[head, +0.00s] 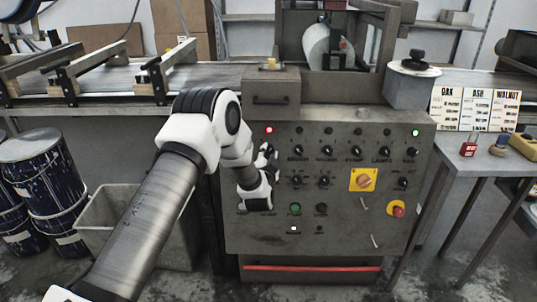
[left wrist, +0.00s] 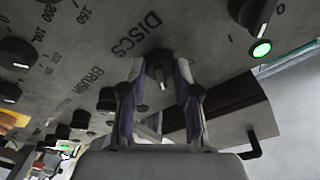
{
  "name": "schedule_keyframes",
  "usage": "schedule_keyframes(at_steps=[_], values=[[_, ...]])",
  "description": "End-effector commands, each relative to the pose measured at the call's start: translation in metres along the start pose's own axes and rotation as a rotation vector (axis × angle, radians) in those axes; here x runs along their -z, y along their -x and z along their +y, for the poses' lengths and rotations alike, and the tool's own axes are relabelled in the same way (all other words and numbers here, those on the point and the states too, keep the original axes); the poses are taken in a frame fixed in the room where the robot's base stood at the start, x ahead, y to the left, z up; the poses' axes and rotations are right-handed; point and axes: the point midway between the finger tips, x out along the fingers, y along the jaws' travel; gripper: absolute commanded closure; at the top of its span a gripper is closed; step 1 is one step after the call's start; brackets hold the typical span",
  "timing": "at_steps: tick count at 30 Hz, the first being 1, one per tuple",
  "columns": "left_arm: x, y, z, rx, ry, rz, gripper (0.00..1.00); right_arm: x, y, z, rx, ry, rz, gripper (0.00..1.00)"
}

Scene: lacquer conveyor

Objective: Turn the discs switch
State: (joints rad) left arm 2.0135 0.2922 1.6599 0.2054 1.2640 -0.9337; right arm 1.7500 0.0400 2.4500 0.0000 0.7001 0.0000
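The discs switch (left wrist: 157,66) is a dark knob with a pale pointer mark, beside the printed word DISCS on the grey control panel (head: 330,240). In the left wrist view it sits between the two fingertips of my left gripper (left wrist: 160,72). The fingers stand apart, one on each side of the knob; I cannot tell whether they touch it. In the head view my left gripper (head: 267,155) is at the panel's left side, and the arm and gripper hide the switch there. My right gripper is not in view.
Other knobs (head: 356,151) crowd the panel, with a yellow-plated switch (head: 363,180) and a red stop button (head: 397,209) at right. A box with a handle (head: 271,92) juts out above. A grey bin (head: 105,218) and dark drums (head: 48,185) stand at left.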

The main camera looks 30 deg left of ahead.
Motion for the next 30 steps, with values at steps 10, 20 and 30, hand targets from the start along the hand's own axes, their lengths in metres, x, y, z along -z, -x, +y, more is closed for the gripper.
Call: schedule_keyframes(at_steps=[10, 20, 30], values=[[0.000, 0.000, 0.001, 0.006, 0.028, 0.000, 1.00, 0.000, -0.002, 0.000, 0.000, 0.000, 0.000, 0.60], [0.000, 0.000, 0.002, 0.039, 0.202, -0.009, 1.00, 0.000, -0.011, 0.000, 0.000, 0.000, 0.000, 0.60], [0.001, 0.000, 0.003, 0.098, 0.507, -0.027, 1.00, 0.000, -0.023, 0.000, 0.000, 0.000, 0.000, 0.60]])
